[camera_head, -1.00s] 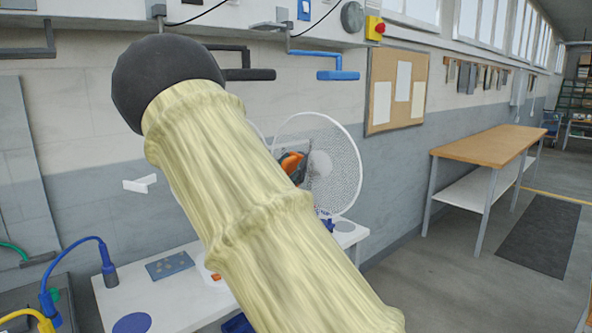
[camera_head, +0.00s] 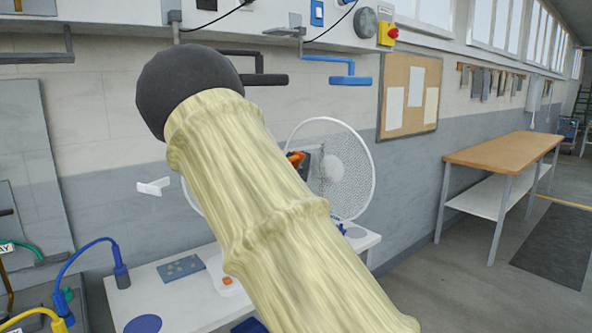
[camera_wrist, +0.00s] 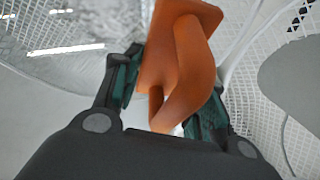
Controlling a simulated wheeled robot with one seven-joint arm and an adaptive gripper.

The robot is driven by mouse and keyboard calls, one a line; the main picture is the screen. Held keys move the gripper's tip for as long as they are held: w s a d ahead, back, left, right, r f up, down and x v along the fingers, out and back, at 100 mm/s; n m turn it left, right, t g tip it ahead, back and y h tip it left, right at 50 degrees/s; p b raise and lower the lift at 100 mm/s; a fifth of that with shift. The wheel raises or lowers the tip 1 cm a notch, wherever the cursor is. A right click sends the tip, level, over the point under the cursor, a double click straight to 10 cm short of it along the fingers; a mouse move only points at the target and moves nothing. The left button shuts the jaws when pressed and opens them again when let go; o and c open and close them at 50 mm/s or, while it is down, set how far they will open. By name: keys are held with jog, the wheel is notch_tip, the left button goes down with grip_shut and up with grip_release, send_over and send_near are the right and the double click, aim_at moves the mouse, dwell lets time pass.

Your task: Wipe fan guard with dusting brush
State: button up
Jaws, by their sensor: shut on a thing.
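The fan guard (camera_head: 352,150) is a round white mesh disc standing upright on the white bench, partly hidden by my sleeved arm. In the wrist view, mesh (camera_wrist: 243,45) shows on both sides of my gripper. The dusting brush (camera_head: 296,158) shows as a small orange piece in front of the guard. Its orange handle (camera_wrist: 182,65) is between the fingers of my gripper (camera_wrist: 168,95), which is shut on it. The bristles are not clear, and I cannot tell whether they touch the mesh.
The white bench (camera_head: 185,298) holds a blue-grey plate (camera_head: 181,269) and a blue disc (camera_head: 143,324). Blue and yellow cables stand at left. Handles hang from the wall unit above. A wooden-topped table (camera_head: 500,150) stands at right, with open floor before it.

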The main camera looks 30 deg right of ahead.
jog(key=shift+s+d+r+b, duration=0.9)
jog(key=shift+s+d+b, duration=0.6)
jog(key=shift+s, duration=3.75)
jog(key=shift+w+a, duration=0.45)
jog(key=shift+w, duration=1.35)
jog(key=shift+w+a, duration=0.5)
jog(key=shift+w, duration=1.25)
jog(key=shift+w+a, duration=0.45)
jog(key=shift+w, duration=1.35)
jog(key=s+a, duration=0.1)
jog(key=a, duration=0.4)
jog(key=shift+s+a+b, duration=0.3)
jog(key=shift+a, duration=0.1)
jog(key=shift+a, duration=0.1)
jog(key=shift+s+a, duration=0.2)
jog(key=shift+a, duration=0.5)
jog(key=shift+s+a, duration=0.2)
jog(key=shift+a, duration=0.45)
